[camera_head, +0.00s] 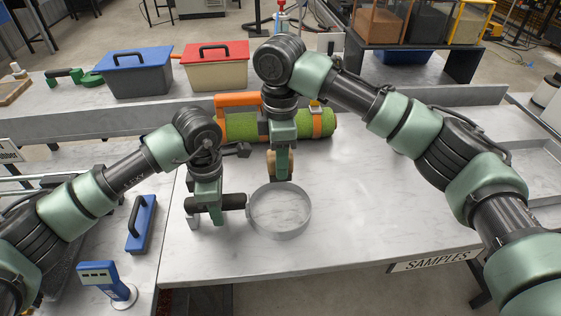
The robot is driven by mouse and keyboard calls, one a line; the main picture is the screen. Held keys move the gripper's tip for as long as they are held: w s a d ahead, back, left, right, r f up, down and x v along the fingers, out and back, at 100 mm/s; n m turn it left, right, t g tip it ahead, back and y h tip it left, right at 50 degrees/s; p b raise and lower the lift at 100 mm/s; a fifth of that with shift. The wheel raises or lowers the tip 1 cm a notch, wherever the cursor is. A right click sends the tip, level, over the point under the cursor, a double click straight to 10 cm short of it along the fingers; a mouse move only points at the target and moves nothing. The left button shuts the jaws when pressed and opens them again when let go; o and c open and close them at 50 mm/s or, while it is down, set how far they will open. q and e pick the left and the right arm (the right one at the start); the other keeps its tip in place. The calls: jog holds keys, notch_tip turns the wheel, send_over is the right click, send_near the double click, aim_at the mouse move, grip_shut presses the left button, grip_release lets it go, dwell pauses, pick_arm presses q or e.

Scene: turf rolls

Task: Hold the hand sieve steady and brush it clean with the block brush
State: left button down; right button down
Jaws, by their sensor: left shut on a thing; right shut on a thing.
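The hand sieve (307,225) is a round grey ring with a dark handle (234,201) pointing left, over the pale marble-look table. My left gripper (207,210) is shut on that handle. My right gripper (281,158) is shut on the block brush (290,163), of which only a small brown, wood-coloured part shows. The brush is at the far side of the sieve ring, near its back rim. I cannot tell whether it touches the ring. My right gripper hides most of the brush, and its bristles are not clear.
A green turf roll (240,127) with orange straps lies behind the grippers. A blue-lidded bin (138,78) and a red-lidded bin (216,72) stand behind. The table right of the sieve is clear.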

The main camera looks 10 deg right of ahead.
pick_arm(q)
jog(key=shift+f, duration=0.1)
jog(key=c, duration=1)
grip_release()
jog(key=shift+o, duration=0.2)
jog(key=shift+w, duration=0.1)
notch_tip(320, 180, up, 12)
